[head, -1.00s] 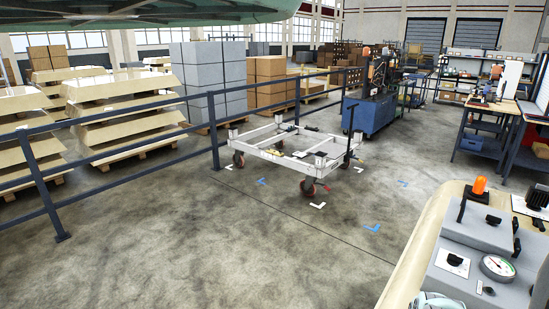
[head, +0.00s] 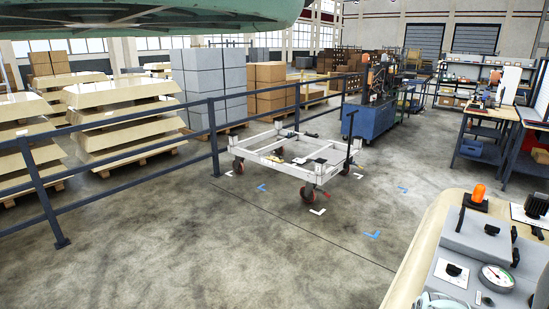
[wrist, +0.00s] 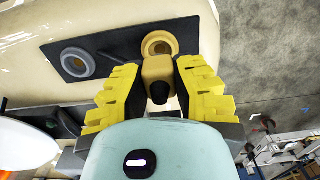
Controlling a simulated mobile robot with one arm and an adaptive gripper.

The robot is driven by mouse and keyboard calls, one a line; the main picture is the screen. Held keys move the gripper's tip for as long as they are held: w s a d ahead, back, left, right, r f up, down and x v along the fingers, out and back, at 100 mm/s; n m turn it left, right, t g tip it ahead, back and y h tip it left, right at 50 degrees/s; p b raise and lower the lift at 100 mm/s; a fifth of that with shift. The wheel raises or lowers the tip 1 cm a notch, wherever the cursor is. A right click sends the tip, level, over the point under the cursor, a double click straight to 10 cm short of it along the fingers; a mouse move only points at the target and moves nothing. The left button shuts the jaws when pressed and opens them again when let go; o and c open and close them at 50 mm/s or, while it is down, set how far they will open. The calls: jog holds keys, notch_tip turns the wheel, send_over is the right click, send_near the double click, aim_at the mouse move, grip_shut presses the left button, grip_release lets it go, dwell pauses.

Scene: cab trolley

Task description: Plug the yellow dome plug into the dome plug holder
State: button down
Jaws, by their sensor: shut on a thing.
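In the wrist view, my gripper (wrist: 158,80) has its yellow ridged fingers on either side of the yellow dome plug (wrist: 156,68), a tan-yellow block with a dark end facing the camera. The dome plug holder (wrist: 118,58) is a dark plate on a cream rounded body. A yellow ring socket (wrist: 160,44) sits at its right end and a grey ring socket (wrist: 77,62) at its left. The plug overlaps the lower edge of the yellow socket. I cannot tell whether it is inside the opening. The head view does not show the gripper, plug or holder.
In the head view, a cream body with a grey control box (head: 480,245), a gauge (head: 497,278) and an orange lamp (head: 479,193) stands at lower right. A white trolley (head: 290,152) stands beyond, beside a dark railing (head: 120,140). The floor between is clear.

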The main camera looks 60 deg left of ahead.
jog(key=shift+r+p, duration=0.5)
jog(key=shift+r, duration=0.75)
